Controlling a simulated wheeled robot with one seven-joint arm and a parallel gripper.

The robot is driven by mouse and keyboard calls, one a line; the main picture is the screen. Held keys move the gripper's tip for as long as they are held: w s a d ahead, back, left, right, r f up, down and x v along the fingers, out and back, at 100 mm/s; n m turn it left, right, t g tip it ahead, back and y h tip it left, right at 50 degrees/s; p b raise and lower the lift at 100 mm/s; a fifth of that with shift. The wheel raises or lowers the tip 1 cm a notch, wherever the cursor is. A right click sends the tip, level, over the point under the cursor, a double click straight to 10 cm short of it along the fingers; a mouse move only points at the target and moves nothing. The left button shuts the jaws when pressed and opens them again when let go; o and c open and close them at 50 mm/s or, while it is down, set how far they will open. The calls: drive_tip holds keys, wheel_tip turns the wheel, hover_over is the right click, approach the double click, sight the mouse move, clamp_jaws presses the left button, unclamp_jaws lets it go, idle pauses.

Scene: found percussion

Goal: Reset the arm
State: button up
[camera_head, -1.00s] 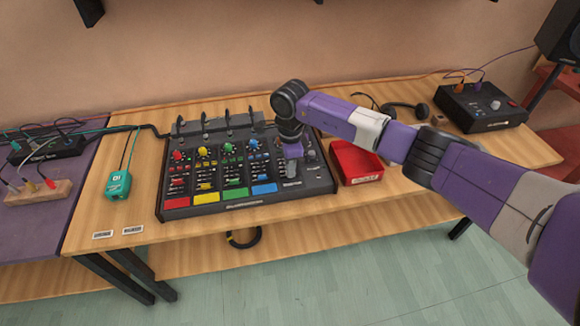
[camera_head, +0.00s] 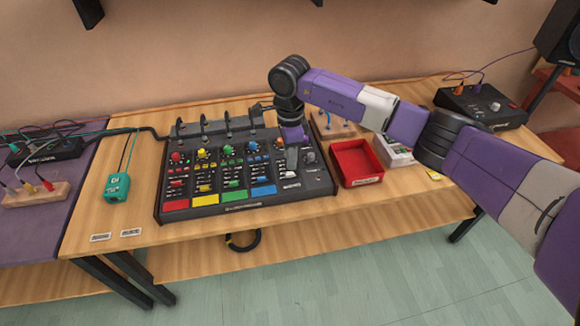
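My arm reaches in from the right over the table (camera_head: 330,208). Its purple and grey links end in a dark wrist joint above the right part of the mixer. My gripper (camera_head: 292,158) points down over the mixer's right side, by the grey knobs. Its fingers are small and partly hidden, so I cannot tell whether they are open or shut, or whether they touch the panel. The black mixer (camera_head: 215,208) has rows of coloured knobs and red, yellow, green and blue pads along its front.
A red tray (camera_head: 357,163) stands right of the mixer, with a white box (camera_head: 394,152) beside it. A wooden block with plugs (camera_head: 335,127) is behind the tray. A teal device (camera_head: 117,187) lies left. A black unit (camera_head: 480,107) with cables is far right.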

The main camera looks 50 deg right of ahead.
drive_tip(key=shift+r, duration=0.8)
